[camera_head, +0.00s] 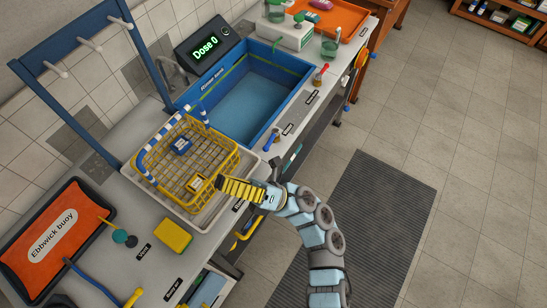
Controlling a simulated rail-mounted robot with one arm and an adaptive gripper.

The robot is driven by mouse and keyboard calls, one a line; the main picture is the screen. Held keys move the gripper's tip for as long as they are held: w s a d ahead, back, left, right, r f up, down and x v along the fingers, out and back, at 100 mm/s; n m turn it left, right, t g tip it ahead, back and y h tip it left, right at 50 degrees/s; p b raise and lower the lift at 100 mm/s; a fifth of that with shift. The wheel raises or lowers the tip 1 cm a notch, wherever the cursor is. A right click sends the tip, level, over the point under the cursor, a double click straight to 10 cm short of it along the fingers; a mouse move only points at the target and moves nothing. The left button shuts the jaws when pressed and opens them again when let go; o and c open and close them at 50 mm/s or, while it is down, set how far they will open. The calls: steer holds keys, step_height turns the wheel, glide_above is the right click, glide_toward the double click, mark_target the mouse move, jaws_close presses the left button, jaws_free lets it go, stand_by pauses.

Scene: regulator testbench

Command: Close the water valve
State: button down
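No part in view is clearly labelled as the water valve. A red-handled fitting (320,75) stands at the bench's front edge beside the blue rinse basin (245,92). A blue-handled fitting (271,139) stands nearer, at the same edge. I cannot tell whether either is the valve or how it is set. My gripper (238,188) is over the front right edge of the yellow wire basket (148,160), nearer to me than the blue fitting and apart from it. Its yellow ribbed finger points left. The gap between its fingers is not clear.
The basket sits in a pale tray and holds small blue and yellow items. A display (203,46) reads "Dose 0".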

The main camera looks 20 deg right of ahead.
steer(key=w+d+f+n+t+h+b, duration=0.1)
steer(key=w+d+f+n+h+b, duration=0.15)
steer(key=d+f, duration=0.25)
steer(key=w+d+f+n+t+h+b, duration=0.1)
steer(key=w+d+f+h+b, duration=0.15)
steer(key=d+f+h, duration=0.2)
steer(key=n+t+h+b, duration=0.1)
steer(key=n+h+b, duration=0.1)
steer(key=h+b, duration=0.4)
glide_toward(272, 155)
steer(key=s+d+r, duration=0.3)
steer(key=r, duration=0.2)
steer(key=shift+h, duration=0.3)
steer(key=p+x, duration=0.2)
steer(key=x, duration=1.1)
steer(key=shift+w+a+f, duration=0.1)
steer(key=shift+a+f, duration=0.05)
steer(key=shift+f, duration=0.1)
steer(key=shift+w+a+f+m+h+b, duration=0.2)
steer(key=shift+f+m+h+b, duration=0.15)
steer(key=shift+b, duration=0.4)
steer(key=shift+w+a+t+b, duration=0.1)
steer(key=shift+a+t+b, duration=0.15)
steer(key=shift+b, duration=0.2)
steer(key=shift+a+h, duration=0.1)
steer(key=shift+h, duration=0.15)
steer(key=shift+w+r+m+t+h+b, duration=0.1)
steer(key=shift+r+m+t+h+b, duration=0.15)
steer(key=shift+m+t+h+b, duration=0.25)
steer(key=shift+a+r, duration=0.1)
